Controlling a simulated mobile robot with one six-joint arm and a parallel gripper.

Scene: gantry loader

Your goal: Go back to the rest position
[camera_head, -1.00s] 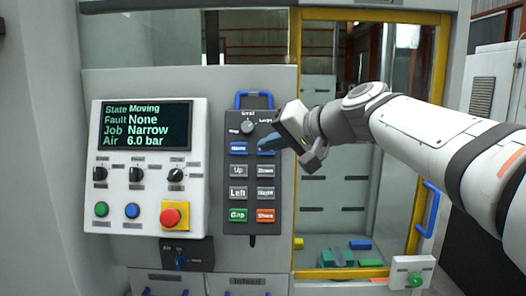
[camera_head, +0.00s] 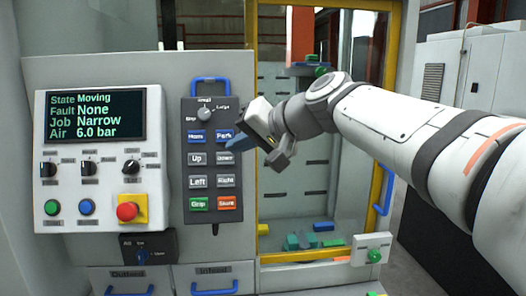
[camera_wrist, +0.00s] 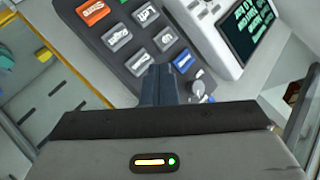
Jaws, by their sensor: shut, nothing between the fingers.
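My gripper (camera_head: 234,140) is in front of the right edge of the dark button pendant (camera_head: 212,215), by the blue Park button (camera_head: 224,135). Its blue-grey fingers are closed together and hold nothing. In the wrist view the shut fingers (camera_wrist: 158,85) point at the pendant (camera_wrist: 120,45); whether they touch it I cannot tell. The blue Home button (camera_head: 197,136) shows left of the fingertips. The screen (camera_head: 97,116) reads State Moving, Fault None, Job Narrow, Air 6.0 bar.
The control panel (camera_head: 65,228) with a red stop button (camera_head: 128,211) is left of the pendant. A yellow-framed window (camera_head: 251,190) stands to the right, with coloured blocks inside. A blue door handle (camera_head: 386,192) is below my arm. Drawers (camera_head: 214,271) are beneath.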

